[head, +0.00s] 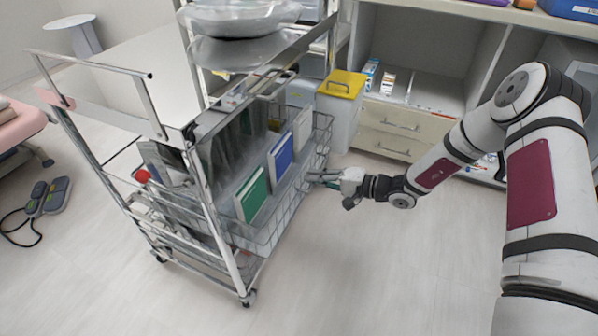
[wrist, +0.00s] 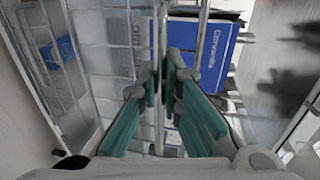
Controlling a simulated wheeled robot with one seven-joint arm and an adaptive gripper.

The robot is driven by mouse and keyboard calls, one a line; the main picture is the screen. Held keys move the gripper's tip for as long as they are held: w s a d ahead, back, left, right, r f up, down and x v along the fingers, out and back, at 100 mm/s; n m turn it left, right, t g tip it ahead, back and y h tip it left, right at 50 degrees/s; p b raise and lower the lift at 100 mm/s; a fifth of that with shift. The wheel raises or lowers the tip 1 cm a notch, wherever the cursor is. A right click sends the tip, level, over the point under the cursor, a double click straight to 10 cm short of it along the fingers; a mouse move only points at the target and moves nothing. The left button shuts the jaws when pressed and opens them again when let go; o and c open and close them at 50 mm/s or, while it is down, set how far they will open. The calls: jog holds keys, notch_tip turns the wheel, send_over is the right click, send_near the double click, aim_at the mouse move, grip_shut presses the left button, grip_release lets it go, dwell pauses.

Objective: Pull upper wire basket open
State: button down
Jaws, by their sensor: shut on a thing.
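The upper wire basket (head: 268,232) is on the metal cart and appears to stick out to the right past the cart's frame. It holds a green box (head: 251,194), a blue box (head: 280,158) and pale boxes. My gripper (head: 318,179) is at the basket's outer side, towards its far end. In the wrist view my gripper (wrist: 162,88) has its teal fingers closed around a wire of the basket (wrist: 160,35). The blue box (wrist: 208,47) shows just behind the fingers. The exact contact is small in the head view.
The cart (head: 208,195) carries a clear-covered tray (head: 238,18) on top and more baskets below. A bin with a yellow lid (head: 342,84) and a drawer cabinet (head: 397,120) stand behind. Floor to the right of the cart is clear. A foot pedal (head: 48,196) lies at left.

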jog(key=f+v, duration=0.3)
jog(key=v, duration=1.3)
jog(key=shift+d+f, duration=0.25)
jog(key=shift+d, duration=0.1)
jog(key=c, duration=1.7)
grip_release()
jog(key=v, duration=1.2)
